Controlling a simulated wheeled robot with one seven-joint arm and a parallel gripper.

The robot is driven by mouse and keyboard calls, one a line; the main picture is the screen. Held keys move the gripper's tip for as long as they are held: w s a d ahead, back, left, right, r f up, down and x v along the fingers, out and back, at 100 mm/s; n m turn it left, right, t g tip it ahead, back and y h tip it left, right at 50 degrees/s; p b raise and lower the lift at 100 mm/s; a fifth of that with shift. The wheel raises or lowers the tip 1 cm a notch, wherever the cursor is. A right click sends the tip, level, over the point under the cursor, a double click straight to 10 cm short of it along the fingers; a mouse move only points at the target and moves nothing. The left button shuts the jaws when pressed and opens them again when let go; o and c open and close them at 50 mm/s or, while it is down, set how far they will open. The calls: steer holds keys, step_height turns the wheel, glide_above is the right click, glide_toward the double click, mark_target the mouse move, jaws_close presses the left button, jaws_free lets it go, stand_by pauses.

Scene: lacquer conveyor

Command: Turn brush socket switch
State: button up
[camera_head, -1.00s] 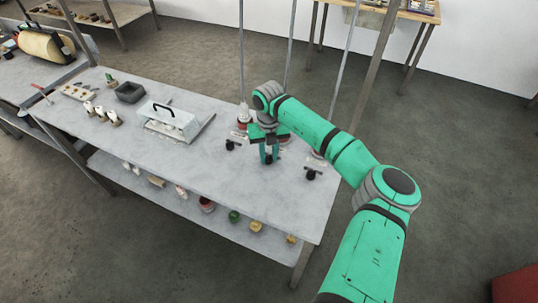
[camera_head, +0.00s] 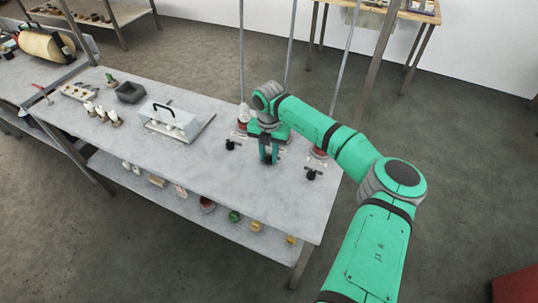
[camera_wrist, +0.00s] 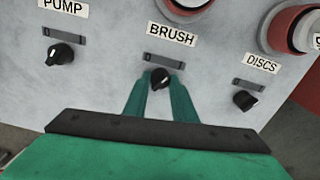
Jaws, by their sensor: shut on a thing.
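The brush switch is a small black round knob (camera_wrist: 160,78) under the BRUSH label (camera_wrist: 171,36) and a dark slot in the wrist view. In the head view my gripper (camera_head: 268,158) reaches down to the table's right part, and the knob is hidden there.
The PUMP knob (camera_wrist: 61,54) is to the left and the DISCS knob (camera_wrist: 244,100) to the right. Red-and-grey round sockets (camera_wrist: 292,28) sit behind. Thin posts rise behind.

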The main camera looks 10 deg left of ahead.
mark_target(268, 156)
steer(key=shift+w+a+r, duration=0.1)
steer(key=shift+w+r, duration=0.1)
steer(key=o, duration=1)
steer(key=shift+o, duration=0.2)
steer(key=shift+f, duration=0.1)
steer(key=shift+s, duration=0.1)
step_height(268, 156, up, 11)
steer(key=shift+s+f, duration=0.1)
